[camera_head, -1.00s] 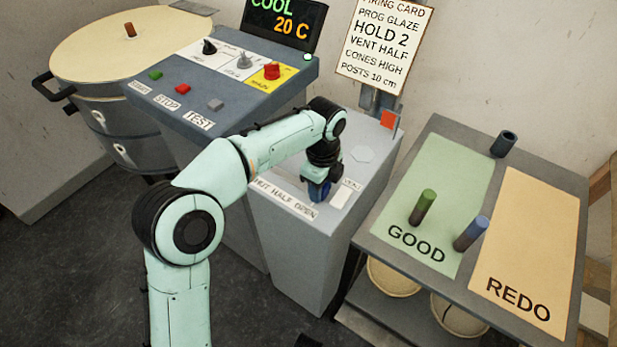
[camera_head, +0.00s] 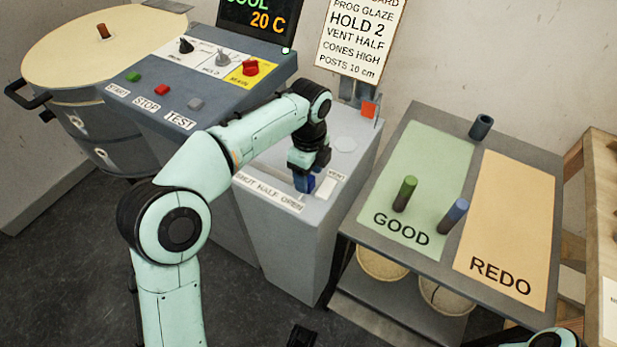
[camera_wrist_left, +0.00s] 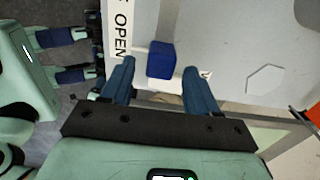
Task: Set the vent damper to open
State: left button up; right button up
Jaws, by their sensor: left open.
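The vent damper's blue knob (camera_head: 305,184) stands on the grey box at the OPEN end of the SHUT HALF OPEN label (camera_head: 268,192). The left wrist view shows the blue knob (camera_wrist_left: 161,60) beside the word OPEN (camera_wrist_left: 120,35). My left gripper (camera_head: 307,170) is over the knob, its fingers open. In the left wrist view the knob lies beyond and between the spread fingertips of the left gripper (camera_wrist_left: 160,75), with no contact visible. My right gripper (camera_wrist_left: 88,54) shows at the left of that view with its fingers apart, away from the box.
The control panel (camera_head: 150,108) with knobs and buttons is left of the grey box. A small orange flag (camera_head: 369,109) stands at the box's back. A table (camera_head: 345,222) with GOOD and REDO areas and several coloured cylinders is on the right.

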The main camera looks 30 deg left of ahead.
aim_at(309, 179)
pick_arm(q)
notch_tip(309, 179, up, 10)
jog(key=p, duration=0.3)
pick_arm(e)
jog(key=shift+g, duration=0.6)
jog(key=s+r, duration=0.1)
jog(key=r, duration=0.1)
jog(key=s+a+r, duration=0.1)
jog(key=s, duration=0.1)
jog(key=shift+s+a+r, duration=0.1)
jog(key=shift+s+r, duration=0.1)
jog(key=shift+r, duration=0.2)
pick_arm(q)
jog(key=shift+d+r, duration=0.1)
